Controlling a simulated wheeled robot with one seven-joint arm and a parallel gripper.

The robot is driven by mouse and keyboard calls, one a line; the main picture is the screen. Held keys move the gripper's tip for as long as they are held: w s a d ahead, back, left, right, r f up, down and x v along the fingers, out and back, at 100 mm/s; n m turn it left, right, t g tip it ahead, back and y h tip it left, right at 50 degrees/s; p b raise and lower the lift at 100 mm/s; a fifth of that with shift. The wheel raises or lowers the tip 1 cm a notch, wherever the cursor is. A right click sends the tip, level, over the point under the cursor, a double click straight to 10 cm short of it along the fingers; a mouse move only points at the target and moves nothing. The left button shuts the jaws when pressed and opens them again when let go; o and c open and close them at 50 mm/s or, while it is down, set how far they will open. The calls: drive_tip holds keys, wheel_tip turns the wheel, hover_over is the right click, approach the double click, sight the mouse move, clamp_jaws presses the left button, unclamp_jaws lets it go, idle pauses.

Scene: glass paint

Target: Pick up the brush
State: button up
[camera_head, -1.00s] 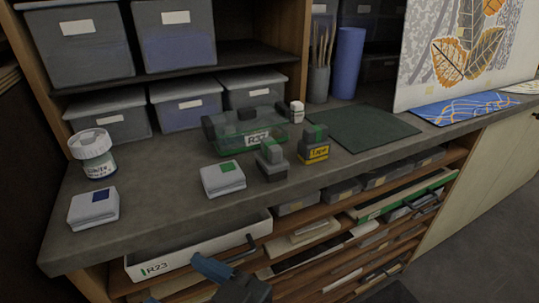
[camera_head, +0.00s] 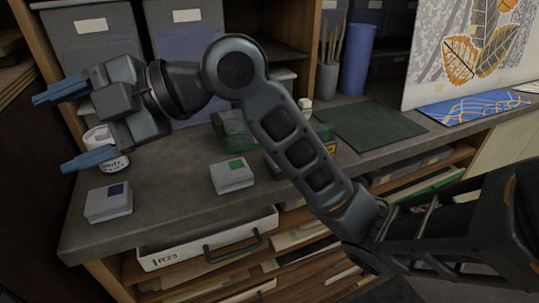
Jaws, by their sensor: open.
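Several thin brushes (camera_head: 331,45) stand upright in a grey cup (camera_head: 325,83) at the back of the counter, left of a blue roll. Their handles or tips point up, and I cannot tell one brush from another. My gripper (camera_head: 60,131) is open and empty, with two blue fingers pointing left, in front of the storage bins at the left. It is far to the left of the brush cup. My arm crosses the middle of the view and hides part of the counter.
A white-lidded jar (camera_head: 110,160) is partly behind my gripper. White boxes with a blue label (camera_head: 108,203) and a green label (camera_head: 232,176) stand on the counter (camera_head: 165,200). A dark green mat (camera_head: 375,127) lies right. Drawer R23 (camera_head: 205,240) sticks out below.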

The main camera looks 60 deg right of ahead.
drive_tip(key=s+d+f+n+g+h, duration=0.3)
drive_tip(key=d+n+g+h, duration=0.1)
drive_tip(key=d, duration=0.3)
drive_tip(key=n+g+h, duration=0.4)
drive_tip(key=g+h, duration=0.2)
drive_tip(key=h, duration=0.1)
approach(277, 173)
drive_tip(key=shift+w+d, duration=1.05)
drive_tip(key=shift+d, duration=0.15)
drive_tip(key=shift+s+d+f, duration=0.15)
drive_tip(key=shift+d+f, duration=0.05)
drive_tip(key=shift+d+f+p, duration=0.2)
drive_tip(key=shift+f+p, duration=0.05)
drive_tip(key=shift+f, duration=1.6)
drive_tip(key=shift+d+f+p, duration=0.2)
drive_tip(key=shift+f, duration=1.65)
drive_tip(key=c, duration=1.2)
drive_tip(key=shift+o, duration=0.2)
drive_tip(key=shift+r, duration=0.1)
